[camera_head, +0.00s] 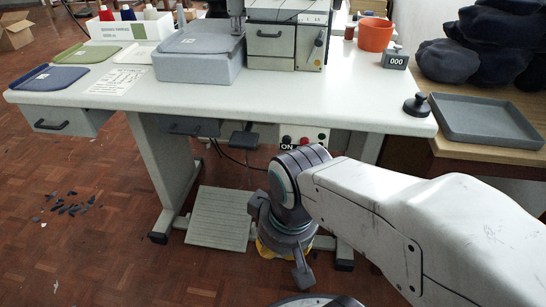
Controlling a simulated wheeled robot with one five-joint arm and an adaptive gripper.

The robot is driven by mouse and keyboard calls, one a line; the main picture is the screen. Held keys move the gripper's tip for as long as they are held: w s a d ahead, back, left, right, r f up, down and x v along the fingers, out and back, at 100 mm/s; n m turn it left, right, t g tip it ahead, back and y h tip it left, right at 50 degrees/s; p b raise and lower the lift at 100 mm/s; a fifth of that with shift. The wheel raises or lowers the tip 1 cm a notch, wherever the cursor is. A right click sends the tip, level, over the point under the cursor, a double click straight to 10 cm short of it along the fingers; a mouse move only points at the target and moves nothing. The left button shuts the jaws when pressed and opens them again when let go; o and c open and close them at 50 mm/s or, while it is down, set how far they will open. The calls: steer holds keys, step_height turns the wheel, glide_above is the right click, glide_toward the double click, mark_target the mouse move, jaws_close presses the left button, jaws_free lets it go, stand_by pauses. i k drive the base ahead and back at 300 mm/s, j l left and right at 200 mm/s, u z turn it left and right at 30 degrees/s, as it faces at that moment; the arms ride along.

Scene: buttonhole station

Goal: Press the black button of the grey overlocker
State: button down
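A grey machine (285,45) stands at the back of the white table, its top cut off by the picture edge; I take it for the overlocker. A small dark lever or knob (319,42) shows on its right front. No black button is clearly readable on it. My gripper (280,238) points down in front of the table, below the tabletop, fingers spread apart, away from the machine.
The white table (330,105) carries a grey block (198,58), an orange pot (375,34), a "000" counter (395,58) and a black knob-like weight (417,105). A grey tray (485,120) lies on the wooden table at right. A foot pedal (218,217) is on the floor. Something yellow (265,248) shows by my gripper.

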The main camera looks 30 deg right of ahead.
mark_target(286, 141)
steer(key=k+l+u, duration=0.15)
steer(key=u, duration=0.35)
steer(key=k+l+u, duration=0.25)
steer(key=u, duration=0.2)
steer(key=k+l+u, duration=0.1)
steer(key=u, duration=0.4)
steer(key=k+u, duration=0.45)
steer(key=k+j+u, duration=0.1)
steer(key=u, duration=0.4)
steer(key=k+j+u, duration=0.2)
steer(key=u, duration=0.25)
